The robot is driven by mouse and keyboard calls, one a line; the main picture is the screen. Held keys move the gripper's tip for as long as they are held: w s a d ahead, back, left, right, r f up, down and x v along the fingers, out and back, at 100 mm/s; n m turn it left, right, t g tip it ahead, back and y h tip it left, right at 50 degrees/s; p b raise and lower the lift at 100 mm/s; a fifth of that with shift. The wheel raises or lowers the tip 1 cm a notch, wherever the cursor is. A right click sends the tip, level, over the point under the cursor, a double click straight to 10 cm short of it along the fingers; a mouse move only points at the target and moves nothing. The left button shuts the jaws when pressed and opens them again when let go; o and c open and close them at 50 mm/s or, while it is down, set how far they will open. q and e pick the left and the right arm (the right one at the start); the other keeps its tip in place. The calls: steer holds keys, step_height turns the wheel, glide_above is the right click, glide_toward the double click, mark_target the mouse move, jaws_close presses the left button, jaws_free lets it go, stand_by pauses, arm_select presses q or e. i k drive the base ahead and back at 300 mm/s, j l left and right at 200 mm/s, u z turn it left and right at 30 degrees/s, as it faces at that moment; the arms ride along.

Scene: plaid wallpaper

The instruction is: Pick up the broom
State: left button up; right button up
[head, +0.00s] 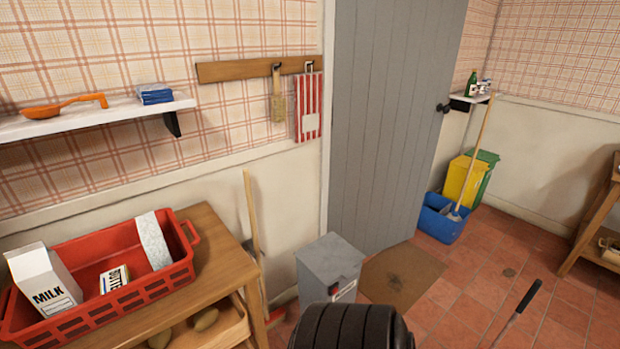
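A long wooden handle (251,210), which looks like the broom's, leans against the wall between the wooden table and the grey bin. Its lower end is partly hidden by the table; a bit of red (277,314) shows near the floor there. A second long wooden handle (482,135) stands tilted in a blue bucket (440,220) beyond the door; I cannot tell for sure whether it is a mop or a broom. Neither of my grippers is in view.
A wooden table (222,262) with a red crate (172,277) stands at left. A grey bin (328,262) is close to the leaning handle. A thin black-tipped handle (528,297) rises at lower right. Tiled floor (470,290) is mostly clear at right.

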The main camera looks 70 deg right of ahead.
mark_target(273, 319)
steer(key=z, duration=1.9)
